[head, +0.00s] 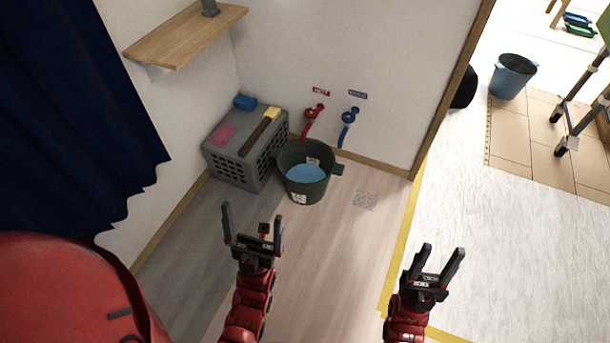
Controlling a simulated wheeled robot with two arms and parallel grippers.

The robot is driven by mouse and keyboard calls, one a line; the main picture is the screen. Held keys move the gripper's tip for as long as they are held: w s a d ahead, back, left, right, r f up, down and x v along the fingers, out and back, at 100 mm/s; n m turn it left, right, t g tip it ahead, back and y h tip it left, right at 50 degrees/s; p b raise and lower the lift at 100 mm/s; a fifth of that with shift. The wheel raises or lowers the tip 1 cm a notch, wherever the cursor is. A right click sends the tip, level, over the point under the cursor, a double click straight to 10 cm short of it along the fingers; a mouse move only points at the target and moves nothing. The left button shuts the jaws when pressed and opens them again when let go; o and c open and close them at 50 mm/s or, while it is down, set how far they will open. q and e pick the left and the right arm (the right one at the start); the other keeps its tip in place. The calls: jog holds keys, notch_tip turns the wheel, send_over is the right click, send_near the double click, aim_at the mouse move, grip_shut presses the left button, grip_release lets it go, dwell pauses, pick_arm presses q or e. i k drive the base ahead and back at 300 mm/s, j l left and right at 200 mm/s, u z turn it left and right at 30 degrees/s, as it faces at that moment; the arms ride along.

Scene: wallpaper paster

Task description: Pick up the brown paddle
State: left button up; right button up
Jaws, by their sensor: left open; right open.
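A long, narrow dark brown item (254,137), which looks like the brown paddle, lies across the top of a grey crate (246,171) by the wall. Its near end points toward the lower left of the crate top. My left gripper (252,222) is open and empty, in front of the crate and apart from it. My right gripper (445,258) is open and empty, farther right over the floor near the yellow tape.
On the crate are a pink cloth (223,134), a blue item (245,102) and a yellow item (272,114). A green bucket (305,187) with blue contents stands right of the crate. A wooden shelf (185,37) juts out above. A blue curtain (75,110) hangs left.

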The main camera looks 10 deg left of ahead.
aim_at(272, 113)
jog(key=i+u, duration=0.3)
jog(key=i, duration=0.15)
jog(key=i+l+u, duration=0.25)
jog(key=i, duration=0.2)
jog(key=i+l+u, duration=0.3)
jog(key=i, duration=0.15)
jog(key=i+l+u, duration=0.3)
jog(key=i, duration=0.15)
